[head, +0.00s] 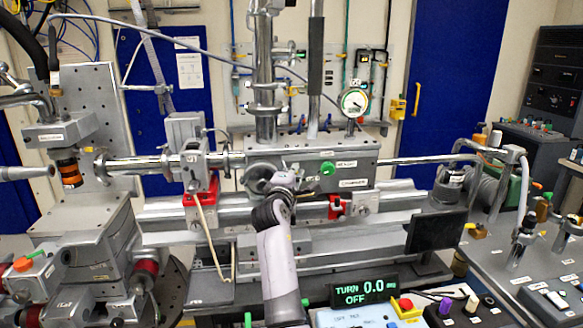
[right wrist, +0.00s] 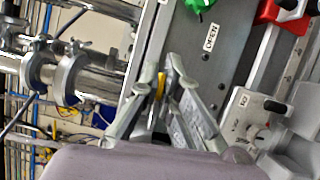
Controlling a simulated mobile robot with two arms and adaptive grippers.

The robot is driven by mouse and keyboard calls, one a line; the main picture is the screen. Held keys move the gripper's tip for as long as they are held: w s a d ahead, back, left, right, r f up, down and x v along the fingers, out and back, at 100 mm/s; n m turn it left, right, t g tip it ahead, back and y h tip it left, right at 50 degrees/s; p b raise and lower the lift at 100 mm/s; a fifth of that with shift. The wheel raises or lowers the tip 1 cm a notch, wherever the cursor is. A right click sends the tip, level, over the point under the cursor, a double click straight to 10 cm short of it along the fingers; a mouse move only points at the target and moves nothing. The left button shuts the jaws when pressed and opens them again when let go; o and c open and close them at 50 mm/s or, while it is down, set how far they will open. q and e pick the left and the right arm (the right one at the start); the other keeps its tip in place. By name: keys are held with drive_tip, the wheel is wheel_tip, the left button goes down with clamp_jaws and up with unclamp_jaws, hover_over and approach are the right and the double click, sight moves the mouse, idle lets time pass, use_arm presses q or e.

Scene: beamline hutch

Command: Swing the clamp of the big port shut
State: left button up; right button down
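The chamber (head: 300,157) is a grey metal box in the middle of the head view. A round, ring-like port (head: 258,172) shows on its front left part, partly covered by my right gripper (head: 284,175). I cannot make out the port's clamp clearly. In the right wrist view, my right gripper (right wrist: 162,66) has its fingers converging, with a small gap at the tips. A small yellow piece (right wrist: 161,87) shows between the fingers, close to the chamber face (right wrist: 185,60). I cannot tell whether they grip it. My left gripper is not in view.
A green knob (head: 327,169) sits on the chamber front, right of my gripper. A red clamp block (head: 200,193) stands left on the rail. A dark screen (head: 436,231) and a "TURN 0.0 OFF" display (head: 364,290) stand at the front right. A pressure gauge (head: 354,102) is above.

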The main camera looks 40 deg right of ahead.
drive_tip(key=shift+f+m, duration=0.5)
drive_tip(key=shift+f, duration=0.6)
drive_tip(key=shift+f+y, duration=0.1)
drive_tip(key=shift+y, duration=0.2)
drive_tip(key=c, duration=1.8)
unclamp_jaws()
drive_tip(key=shift+s+a+r, duration=0.15)
drive_tip(key=shift+s+r, duration=0.05)
drive_tip(key=shift+s, duration=0.05)
drive_tip(key=v, duration=0.2)
drive_tip(key=r+v, duration=0.1)
drive_tip(key=v, duration=0.5)
drive_tip(key=shift+r, duration=0.2)
drive_tip(key=shift+a+r, duration=0.1)
